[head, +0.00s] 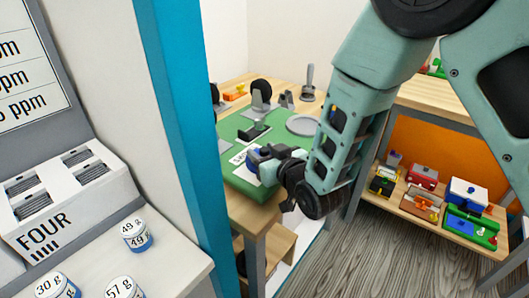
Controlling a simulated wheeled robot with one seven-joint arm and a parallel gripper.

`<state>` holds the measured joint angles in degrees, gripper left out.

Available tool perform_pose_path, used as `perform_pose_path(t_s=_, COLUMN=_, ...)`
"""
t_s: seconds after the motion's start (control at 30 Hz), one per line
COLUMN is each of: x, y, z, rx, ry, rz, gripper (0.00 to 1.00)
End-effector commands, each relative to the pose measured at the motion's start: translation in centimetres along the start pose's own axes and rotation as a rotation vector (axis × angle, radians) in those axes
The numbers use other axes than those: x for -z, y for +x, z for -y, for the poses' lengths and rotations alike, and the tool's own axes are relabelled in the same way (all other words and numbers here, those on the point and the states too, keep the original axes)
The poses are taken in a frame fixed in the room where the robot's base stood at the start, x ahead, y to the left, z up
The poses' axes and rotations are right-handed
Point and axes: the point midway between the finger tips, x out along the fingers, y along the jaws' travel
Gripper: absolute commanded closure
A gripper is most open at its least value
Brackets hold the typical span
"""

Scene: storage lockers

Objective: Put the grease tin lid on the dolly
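My arm reaches down from the top right to the green mat (231,127) on a wooden table. My gripper (262,158) is at the mat's front edge, by a small blue part; its fingers are too small and overlapped to tell whether they are open or hold anything. A flat grey disc (303,125) lies on the mat's right side; I cannot tell whether it is the grease tin lid. I cannot make out the dolly for certain. White-and-blue tins marked 49 g (137,236), 30 g (57,286) and 57 g (122,289) stand on the left counter.
A blue post (185,120) stands between the counter and the table. Grey fixtures (261,95) stand at the mat's back. A low shelf (408,205) at right holds several coloured items, including a white-and-blue box (467,193). The grey floor (380,260) is clear.

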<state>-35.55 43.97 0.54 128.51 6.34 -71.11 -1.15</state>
Motion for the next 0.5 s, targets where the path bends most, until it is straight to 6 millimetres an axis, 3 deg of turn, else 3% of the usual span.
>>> perform_pose_path(t_s=0.37, x=0.5, y=-0.1, z=0.0, rx=0.0, ry=0.0, rz=0.0, gripper=0.56)
perform_pose_path(t_s=0.5, x=0.2, y=-2.0, z=0.0, rx=0.0, ry=0.0, rz=0.002, gripper=0.56)
